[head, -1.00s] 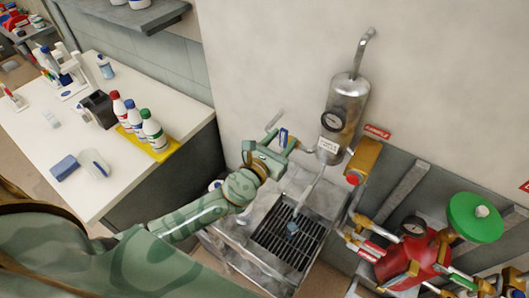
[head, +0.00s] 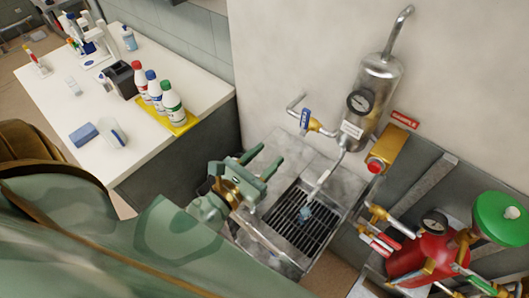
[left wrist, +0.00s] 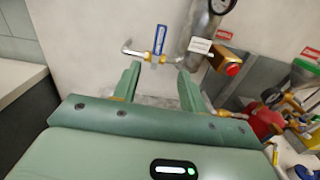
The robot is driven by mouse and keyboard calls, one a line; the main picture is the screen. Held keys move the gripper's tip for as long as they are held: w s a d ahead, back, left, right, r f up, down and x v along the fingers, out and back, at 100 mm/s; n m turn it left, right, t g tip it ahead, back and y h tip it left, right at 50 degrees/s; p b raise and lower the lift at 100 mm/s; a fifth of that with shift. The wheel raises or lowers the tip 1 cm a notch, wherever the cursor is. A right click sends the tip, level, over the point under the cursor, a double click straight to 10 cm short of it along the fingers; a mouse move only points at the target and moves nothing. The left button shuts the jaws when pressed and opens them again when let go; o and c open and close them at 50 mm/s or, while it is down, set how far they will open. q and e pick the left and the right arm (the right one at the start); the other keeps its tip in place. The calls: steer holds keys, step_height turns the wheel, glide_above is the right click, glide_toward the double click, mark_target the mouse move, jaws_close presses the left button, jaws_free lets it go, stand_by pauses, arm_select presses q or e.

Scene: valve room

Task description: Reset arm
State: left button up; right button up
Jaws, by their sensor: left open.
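My left gripper (head: 266,162) is open and empty in the head view, its two fingers pointing up and to the right over the sink's left side. It also shows in the left wrist view (left wrist: 158,82), fingers apart. A blue-handled valve (head: 305,118) on a wall pipe stands beyond the fingertips, apart from them. In the left wrist view the blue handle (left wrist: 160,40) stands upright beyond the gap between the fingers. My right gripper is not in view.
A metal cylinder with a gauge (head: 378,85) hangs on the wall right of the valve. A grated sink (head: 292,225) lies below it. A white bench (head: 60,90) with bottles is at left.

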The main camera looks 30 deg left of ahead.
arm_select(q)
steer(key=s+a+n+g+y, duration=0.3)
steer(key=a+n+y, duration=0.6)
steer(key=n, duration=1)
steer(key=s+f+n+g+h, duration=0.1)
steer(key=s+f+n+g, duration=0.3)
steer(key=n+g, duration=0.55)
steer(key=s+d+f+n+g+h+b, duration=0.1)
steer(key=s+d+f+h+b, duration=0.15)
steer(key=f, duration=1.35)
steer(key=s+d+f+n+h+b, duration=0.1)
steer(key=s+d+f+n+b, duration=0.2)
steer(key=f, duration=1.3)
steer(key=s+f+n+g+h+b, duration=0.1)
steer(key=s+f+b, duration=0.5)
steer(key=s+f, duration=1.4)
steer(key=shift+s+a+f+n+g+h, duration=0.35)
steer(key=shift+f+g, duration=0.3)
steer(key=shift+g, duration=0.5)
